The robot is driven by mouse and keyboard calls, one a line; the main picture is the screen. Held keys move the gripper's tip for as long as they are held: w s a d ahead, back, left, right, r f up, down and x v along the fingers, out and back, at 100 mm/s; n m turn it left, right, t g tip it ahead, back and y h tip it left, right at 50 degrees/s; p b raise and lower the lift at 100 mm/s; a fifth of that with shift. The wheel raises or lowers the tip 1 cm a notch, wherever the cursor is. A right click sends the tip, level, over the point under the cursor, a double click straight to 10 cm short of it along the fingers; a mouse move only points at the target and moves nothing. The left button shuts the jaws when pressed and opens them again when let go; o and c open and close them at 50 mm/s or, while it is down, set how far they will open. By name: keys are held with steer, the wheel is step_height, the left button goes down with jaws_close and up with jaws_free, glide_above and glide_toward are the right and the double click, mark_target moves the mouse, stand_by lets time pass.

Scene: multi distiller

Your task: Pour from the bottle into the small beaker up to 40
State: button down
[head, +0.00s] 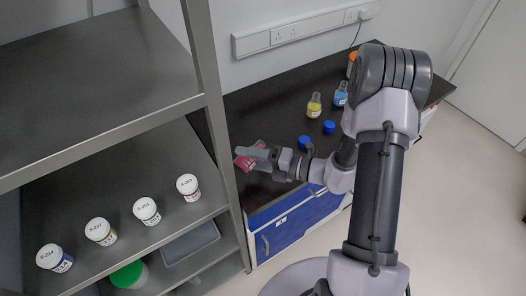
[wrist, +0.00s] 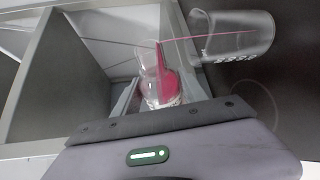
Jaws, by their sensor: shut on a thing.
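My gripper (head: 262,157) is shut on the bottle (head: 244,162), a clear glass flask with red-pink liquid, held tilted above the dark bench. In the wrist view the bottle (wrist: 162,82) sits between the fingers, its liquid drawn towards the mouth. A thin red stream runs from the mouth into the small beaker (wrist: 235,42), a clear glass with graduation marks at the upper right. The beaker is apart from the bottle. The liquid level in the beaker and its 40 mark are too small to read.
A yellow flask (head: 314,107), a blue flask (head: 341,95) and an orange-topped container (head: 352,62) stand farther back on the bench (head: 262,112). Two blue caps (head: 329,127) lie nearer. A metal shelf (head: 165,185) with several white-lidded jars stands close on the left.

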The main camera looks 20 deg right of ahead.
steer(key=shift+f, duration=0.2)
stand_by(0.3)
steer(key=shift+d+r+m+y+p, duration=0.1)
steer(key=shift+r+m+y+p, duration=0.75)
steer(key=shift+m, duration=0.45)
stand_by(3.3)
steer(key=shift+f+h, duration=0.15)
steer(key=shift+h, duration=0.1)
